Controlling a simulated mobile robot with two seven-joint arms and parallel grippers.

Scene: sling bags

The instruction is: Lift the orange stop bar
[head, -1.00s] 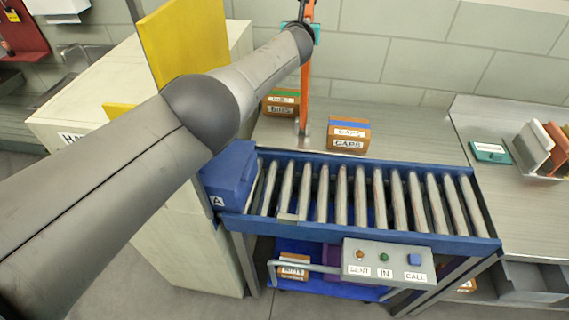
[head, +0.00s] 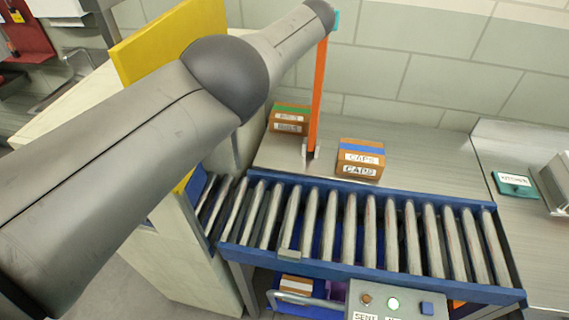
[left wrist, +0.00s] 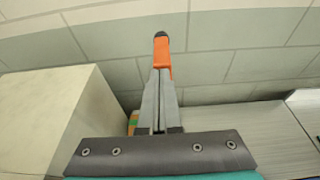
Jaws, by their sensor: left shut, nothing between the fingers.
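The orange stop bar (head: 319,95) stands nearly upright on a small bracket at the back edge of the roller conveyor (head: 372,281) in the head view. In the left wrist view the orange bar (left wrist: 162,58) shows just beyond the fingertips of my left gripper (left wrist: 161,76). The fingers are together and empty; I cannot tell whether they touch the bar. In the head view my arm hides most of this gripper. My right gripper is not in view.
A CAPS box (head: 360,160) and a green-striped box (head: 290,118) sit on the counter behind the conveyor. A yellow panel (head: 165,42) rises at the left. A button panel (head: 385,302) with a lit green button is at the front. The rollers are clear.

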